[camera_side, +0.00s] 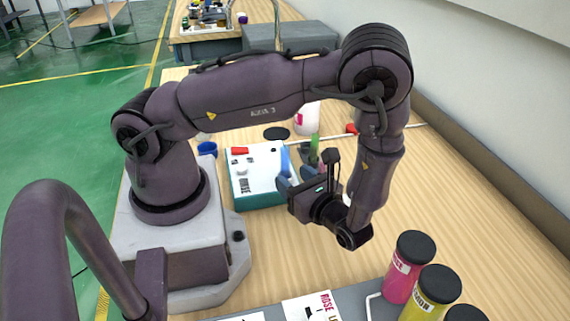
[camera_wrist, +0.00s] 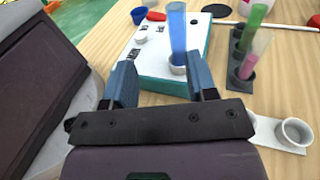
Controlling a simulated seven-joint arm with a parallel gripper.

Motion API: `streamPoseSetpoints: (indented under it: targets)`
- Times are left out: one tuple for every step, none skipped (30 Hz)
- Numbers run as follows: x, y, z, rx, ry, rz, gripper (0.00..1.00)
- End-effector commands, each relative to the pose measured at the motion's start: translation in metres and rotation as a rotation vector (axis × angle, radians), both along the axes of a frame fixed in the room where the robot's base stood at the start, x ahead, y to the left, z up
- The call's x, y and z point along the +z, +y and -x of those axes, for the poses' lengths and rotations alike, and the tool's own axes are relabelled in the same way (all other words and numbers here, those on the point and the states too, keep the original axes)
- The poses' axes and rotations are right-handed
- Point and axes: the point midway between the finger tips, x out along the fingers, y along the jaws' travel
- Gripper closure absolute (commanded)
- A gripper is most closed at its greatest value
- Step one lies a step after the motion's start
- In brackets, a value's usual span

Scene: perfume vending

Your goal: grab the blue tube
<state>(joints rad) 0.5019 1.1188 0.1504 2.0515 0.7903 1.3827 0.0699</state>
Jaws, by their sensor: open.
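The blue tube (camera_wrist: 177,32) stands upright in a small white cup on the white-topped teal box, seen in the wrist view. It lies ahead of and between the fingers of my gripper (camera_wrist: 164,82), which are apart with nothing between them. In the side view the blue tube (camera_side: 285,160) shows just beside the fingertips of my gripper (camera_side: 294,180). Whether the fingers touch the tube cannot be told.
A dark holder (camera_wrist: 238,70) with a green tube (camera_wrist: 252,22) and a pink tube (camera_wrist: 256,55) stands right of the box (camera_wrist: 151,62). A white strip with empty cups (camera_wrist: 294,133) lies nearer. Pink (camera_side: 408,265) and yellow (camera_side: 430,295) bottles stand at the front right.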

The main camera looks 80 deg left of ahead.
Motion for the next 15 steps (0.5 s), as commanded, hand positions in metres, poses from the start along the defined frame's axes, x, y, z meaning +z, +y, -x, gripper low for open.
streamPoseSetpoints:
  targets:
    - [0.003, 0.002, -0.010, -0.039, 0.013, -0.033, 0.48]
    - [0.006, 0.002, -0.015, -0.057, 0.013, -0.044, 0.48]
    - [0.010, 0.004, -0.019, -0.073, 0.019, -0.058, 0.48]
    - [0.011, 0.005, -0.019, -0.078, 0.025, -0.067, 0.48]
    - [0.013, 0.008, -0.018, -0.078, 0.030, -0.072, 0.48]
    - [0.013, 0.011, -0.017, -0.076, 0.032, -0.075, 0.48]
    - [0.013, 0.014, -0.016, -0.075, 0.033, -0.075, 0.48]
    - [0.013, 0.017, -0.015, -0.075, 0.033, -0.073, 0.48]
    - [0.013, 0.021, -0.014, -0.074, 0.033, -0.073, 0.48]
    - [0.014, 0.025, -0.013, -0.073, 0.033, -0.073, 0.48]
    - [0.014, 0.028, -0.012, -0.073, 0.032, -0.072, 0.48]
    - [0.014, 0.032, -0.010, -0.073, 0.031, -0.071, 0.48]
    - [0.014, 0.035, -0.009, -0.072, 0.032, -0.072, 0.48]
    - [0.015, 0.039, -0.007, -0.071, 0.032, -0.072, 0.48]
    - [0.015, 0.045, -0.005, -0.072, 0.033, -0.071, 0.48]
